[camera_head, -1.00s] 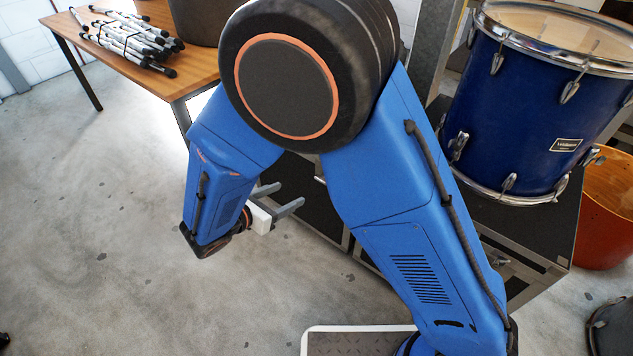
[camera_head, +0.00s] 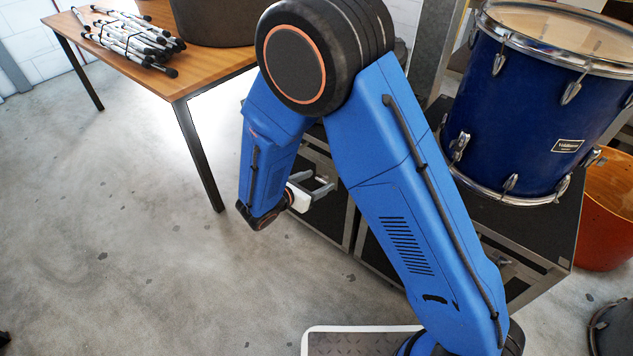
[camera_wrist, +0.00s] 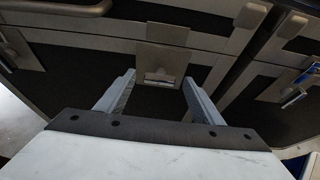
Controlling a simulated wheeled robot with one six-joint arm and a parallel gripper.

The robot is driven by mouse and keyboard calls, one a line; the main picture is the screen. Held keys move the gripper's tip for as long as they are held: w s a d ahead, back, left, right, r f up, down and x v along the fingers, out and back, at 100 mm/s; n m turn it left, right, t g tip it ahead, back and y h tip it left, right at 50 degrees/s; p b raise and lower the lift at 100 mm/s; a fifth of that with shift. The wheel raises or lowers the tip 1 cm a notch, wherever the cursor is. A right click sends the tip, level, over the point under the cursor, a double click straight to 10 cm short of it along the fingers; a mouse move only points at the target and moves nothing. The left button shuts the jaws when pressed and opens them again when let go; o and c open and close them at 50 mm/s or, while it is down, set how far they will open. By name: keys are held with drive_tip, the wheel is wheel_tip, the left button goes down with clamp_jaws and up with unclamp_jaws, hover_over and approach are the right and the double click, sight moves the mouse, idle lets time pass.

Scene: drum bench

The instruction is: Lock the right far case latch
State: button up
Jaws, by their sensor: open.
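The black case (camera_head: 535,232) with metal edges stands under the blue drum, and my arm hides much of its front. My gripper (camera_head: 328,181) is at the case's front, left of my forearm. In the wrist view my gripper (camera_wrist: 160,82) is open and empty, with its two grey fingers apart. A grey metal latch (camera_wrist: 162,62) with a shiny lower end lies ahead, between the fingertips in the picture; contact cannot be told. Another latch with a bright metal part (camera_wrist: 297,93) is at the right edge. I cannot tell which one is the right far latch.
The blue drum (camera_head: 535,110) stands on the case. An orange drum (camera_head: 607,215) is at the right. A wooden table (camera_head: 140,62) with bundled white sticks (camera_head: 130,38) is at the back left. The floor at left is clear.

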drive_tip(key=shift+w+d, duration=0.1)
drive_tip(key=shift+c, duration=0.2)
drive_tip(key=c, duration=1)
drive_tip(key=n, duration=0.1)
drive_tip(key=n+g+h, duration=0.1)
drive_tip(key=n, duration=0.1)
drive_tip(key=shift+w+a+f+h, duration=0.15)
drive_tip(key=shift+w+a+h, duration=0.05)
drive_tip(key=shift+a+h, duration=0.15)
drive_tip(key=n, duration=0.1)
drive_tip(key=n+h, duration=0.1)
drive_tip(key=n+g+h, duration=0.1)
drive_tip(key=shift+w+a+f, duration=0.2)
drive_tip(key=shift+a, duration=0.05)
drive_tip(key=n+h, duration=0.2)
drive_tip(key=n, duration=0.1)
drive_tip(key=shift+w+a+f+n, duration=0.1)
drive_tip(key=shift+a+f+n, duration=0.05)
drive_tip(key=shift+f+n, duration=0.2)
drive_tip(key=n, duration=0.2)
drive_tip(key=n+h, duration=0.1)
drive_tip(key=n, duration=0.1)
drive_tip(key=shift+f+h, duration=0.25)
drive_tip(key=shift+f, duration=0.05)
